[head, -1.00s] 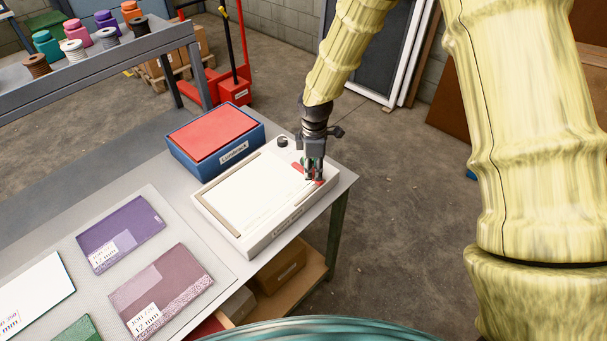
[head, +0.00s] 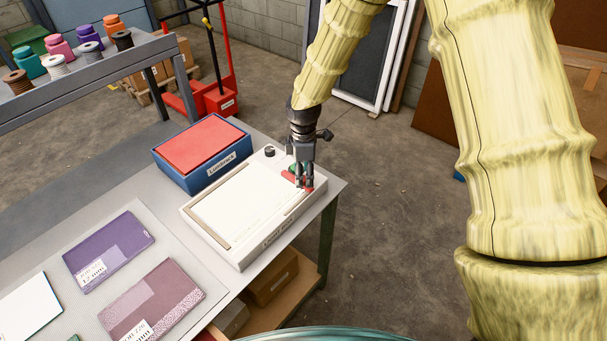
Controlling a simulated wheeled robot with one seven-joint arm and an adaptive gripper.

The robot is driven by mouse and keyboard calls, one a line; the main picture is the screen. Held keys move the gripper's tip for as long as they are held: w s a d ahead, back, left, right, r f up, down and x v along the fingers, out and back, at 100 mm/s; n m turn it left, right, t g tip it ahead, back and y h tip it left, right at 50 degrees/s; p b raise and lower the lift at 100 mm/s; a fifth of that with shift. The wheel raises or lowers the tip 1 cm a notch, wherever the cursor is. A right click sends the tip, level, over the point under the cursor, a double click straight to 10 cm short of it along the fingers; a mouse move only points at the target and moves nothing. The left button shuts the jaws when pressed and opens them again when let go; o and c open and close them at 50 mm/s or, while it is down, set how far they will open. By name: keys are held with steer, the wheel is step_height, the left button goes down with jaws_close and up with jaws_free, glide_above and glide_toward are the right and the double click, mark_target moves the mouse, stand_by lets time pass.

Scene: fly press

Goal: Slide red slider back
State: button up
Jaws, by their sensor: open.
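The red slider (head: 289,175) sits near the right end of the white box-shaped device (head: 222,208) on the table. It is small and partly hidden by my gripper. My gripper (head: 304,187) points down over that end of the device, with its fingertips at the slider. It is open. A small green part shows beside the fingers. I cannot tell whether the fingers touch the slider.
A blue box with a red top (head: 201,157) stands close behind the device. A black knob (head: 269,151) rises from the device's far corner. Purple (head: 107,250) and mauve (head: 152,304) folders lie at the left front. The table's right edge is close.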

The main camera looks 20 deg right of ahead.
mark_target(304, 177)
step_height(304, 177, up, 11)
stand_by(0.4)
stand_by(0.4)
